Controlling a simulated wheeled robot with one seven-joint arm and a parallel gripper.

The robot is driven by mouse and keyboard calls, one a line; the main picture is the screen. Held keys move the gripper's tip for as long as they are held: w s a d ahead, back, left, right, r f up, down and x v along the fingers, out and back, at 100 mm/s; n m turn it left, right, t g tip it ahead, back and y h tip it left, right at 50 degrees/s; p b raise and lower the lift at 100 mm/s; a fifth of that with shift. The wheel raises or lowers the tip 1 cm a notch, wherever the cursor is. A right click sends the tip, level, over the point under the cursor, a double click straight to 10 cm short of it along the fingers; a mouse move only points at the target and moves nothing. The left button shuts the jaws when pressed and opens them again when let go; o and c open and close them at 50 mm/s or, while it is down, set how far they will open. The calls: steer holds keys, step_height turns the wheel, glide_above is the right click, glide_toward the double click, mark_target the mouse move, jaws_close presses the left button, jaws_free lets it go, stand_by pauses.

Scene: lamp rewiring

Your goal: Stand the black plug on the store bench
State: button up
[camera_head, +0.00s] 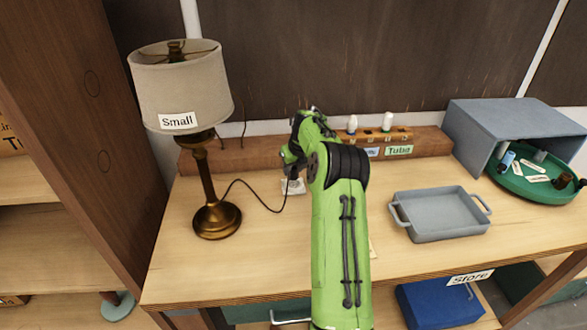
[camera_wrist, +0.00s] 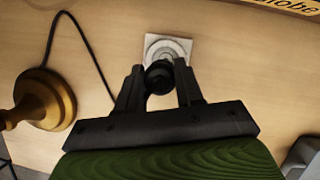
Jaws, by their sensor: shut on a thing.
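The black plug (camera_wrist: 158,79) sits between the two dark fingers of my gripper (camera_wrist: 159,72) in the wrist view. My gripper is shut on it. The plug is over a square white socket plate (camera_wrist: 151,42) with a grey round face; I cannot tell whether it is in the socket or just above it. In the head view my green arm hides most of the gripper, and the white plate (camera_head: 293,187) shows below it. The wooden bench (camera_head: 270,260) carries a "Store" label (camera_head: 470,277) on its front edge.
A brass lamp (camera_head: 216,219) with a "Small" label stands left, its black cord (camera_head: 245,188) running toward the plate. A grey tray (camera_head: 440,214) stands right, with a green round tray (camera_head: 540,190) beyond. A wooden rack labelled "Tube" (camera_head: 400,151) is behind. Bare bench lies in front.

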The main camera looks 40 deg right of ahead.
steer(key=shift+s+a+f+b, duration=0.1)
steer(key=shift+s+a+b, duration=1.5)
steer(key=shift+b, duration=0.85)
steer(key=shift+s+a+f+b, duration=0.1)
steer(key=shift+s+a+b, duration=1.5)
steer(key=shift+b, duration=0.85)
steer(key=s+a+b, duration=0.1)
steer(key=s+b, duration=0.1)
steer(key=shift+s+a, duration=0.35)
steer(key=shift+s+a+r+b, duration=0.15)
steer(key=shift+s+a+b, duration=0.8)
steer(key=shift+s+b, duration=0.15)
steer(key=shift+w, duration=0.1)
steer(key=shift+f+b, duration=1.85)
steer(key=shift+f, duration=0.5)
steer(key=shift+f+b, duration=0.3)
steer(key=shift+f, duration=0.15)
steer(key=o, duration=1.1)
